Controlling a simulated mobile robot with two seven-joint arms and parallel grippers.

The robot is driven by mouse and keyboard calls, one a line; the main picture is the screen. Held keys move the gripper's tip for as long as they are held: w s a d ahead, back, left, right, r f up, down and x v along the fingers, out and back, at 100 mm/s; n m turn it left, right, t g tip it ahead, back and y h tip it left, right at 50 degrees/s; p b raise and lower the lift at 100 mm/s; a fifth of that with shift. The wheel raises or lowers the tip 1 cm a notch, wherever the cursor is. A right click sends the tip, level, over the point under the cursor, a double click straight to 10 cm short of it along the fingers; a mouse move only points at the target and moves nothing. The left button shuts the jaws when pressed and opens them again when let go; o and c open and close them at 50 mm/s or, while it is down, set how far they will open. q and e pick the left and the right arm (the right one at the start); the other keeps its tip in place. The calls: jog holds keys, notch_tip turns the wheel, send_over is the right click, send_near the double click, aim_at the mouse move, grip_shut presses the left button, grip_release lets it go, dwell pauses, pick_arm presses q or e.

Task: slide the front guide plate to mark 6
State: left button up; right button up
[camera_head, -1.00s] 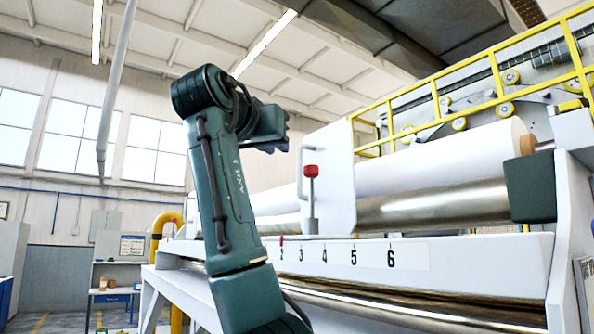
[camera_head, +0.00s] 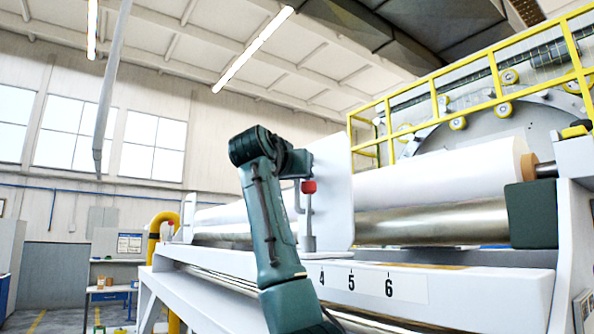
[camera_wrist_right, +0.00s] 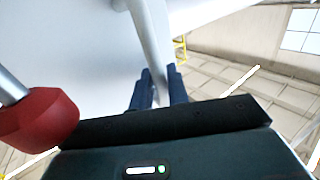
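The front guide plate (camera_head: 335,180) is a white upright panel on the rail of the machine, with a light handle (camera_wrist_right: 152,40) and a red-topped post (camera_head: 309,187) on its left side. The red knob also shows in the right wrist view (camera_wrist_right: 38,118). The number scale (camera_head: 405,287) shows 4, 5 and 6. My right arm hides the lower numbers and the pointer. My right gripper (camera_wrist_right: 159,70) is at the handle, its two dark fingers close on either side of the bar; they look shut on it. My left gripper is not in view.
A white roll (camera_head: 440,177) lies behind the plate above a metal roller (camera_head: 440,222). A dark green block (camera_head: 531,214) stands at the right end. Yellow railing (camera_head: 440,100) runs behind. The rail right of the plate looks clear up to the block.

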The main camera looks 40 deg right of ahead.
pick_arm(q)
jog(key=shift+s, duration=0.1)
pick_arm(e)
grip_shut()
dwell(0.3)
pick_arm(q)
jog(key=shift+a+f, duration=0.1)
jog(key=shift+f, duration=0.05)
pick_arm(e)
jog(key=shift+s, duration=0.1)
